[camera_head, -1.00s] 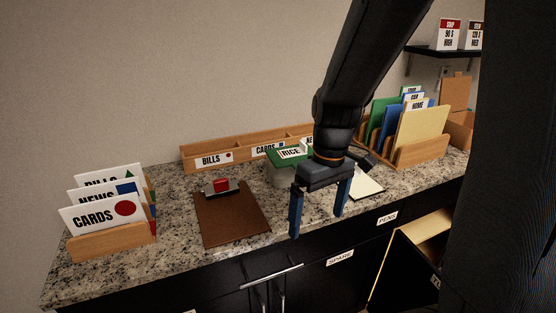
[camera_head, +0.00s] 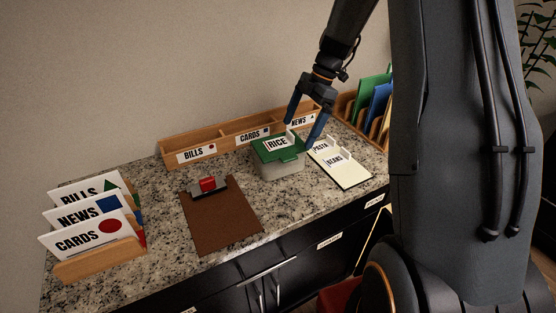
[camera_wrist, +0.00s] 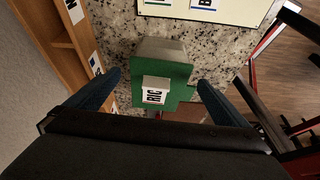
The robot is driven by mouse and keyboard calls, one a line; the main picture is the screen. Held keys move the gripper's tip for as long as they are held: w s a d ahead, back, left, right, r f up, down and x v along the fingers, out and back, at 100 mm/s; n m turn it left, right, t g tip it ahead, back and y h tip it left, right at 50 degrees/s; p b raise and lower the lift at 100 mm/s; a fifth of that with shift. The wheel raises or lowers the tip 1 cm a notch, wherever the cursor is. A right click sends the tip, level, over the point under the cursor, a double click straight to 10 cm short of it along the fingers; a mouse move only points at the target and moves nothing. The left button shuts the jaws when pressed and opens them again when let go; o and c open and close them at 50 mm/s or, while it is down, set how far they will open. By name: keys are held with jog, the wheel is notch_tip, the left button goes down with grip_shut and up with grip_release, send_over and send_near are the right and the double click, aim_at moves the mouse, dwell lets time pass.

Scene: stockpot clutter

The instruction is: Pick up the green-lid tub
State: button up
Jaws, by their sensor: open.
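The green-lid tub (camera_head: 281,167) stands on the granite counter, with a grey body and a green lid bearing a white RICE card. My gripper (camera_head: 297,134) is open and empty, with its two blue fingers above and around the far right part of the tub's lid in the head view. In the wrist view the tub (camera_wrist: 176,77) lies between and ahead of the two fingertips (camera_wrist: 160,80), the left finger close to the lid's left side and the right one near its right edge. I cannot tell whether either finger touches it.
A white board (camera_head: 345,171) with PASTA and BEANS cards lies close right of the tub. A wooden divider box (camera_head: 173,158) stands behind. A brown clipboard (camera_head: 222,226) lies left, and a card rack (camera_head: 99,262) stands at the far left. File folders (camera_head: 375,100) stand at the back right.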

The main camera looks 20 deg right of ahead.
aim_at(290, 146)
jog(key=x, duration=0.2)
jog(key=p+x, duration=0.1)
jog(key=x, duration=0.1)
jog(key=p+x, duration=0.1)
jog(key=x, duration=0.1)
jog(key=shift+s+a, duration=0.1)
jog(key=shift+a, duration=0.3)
jog(key=shift+a+f, duration=0.1)
jog(key=shift+f, duration=0.5)
jog(key=c, duration=1.3)
jog(key=shift+c, duration=0.9)
jog(key=shift+r, duration=0.1)
jog(key=shift+r, duration=0.1)
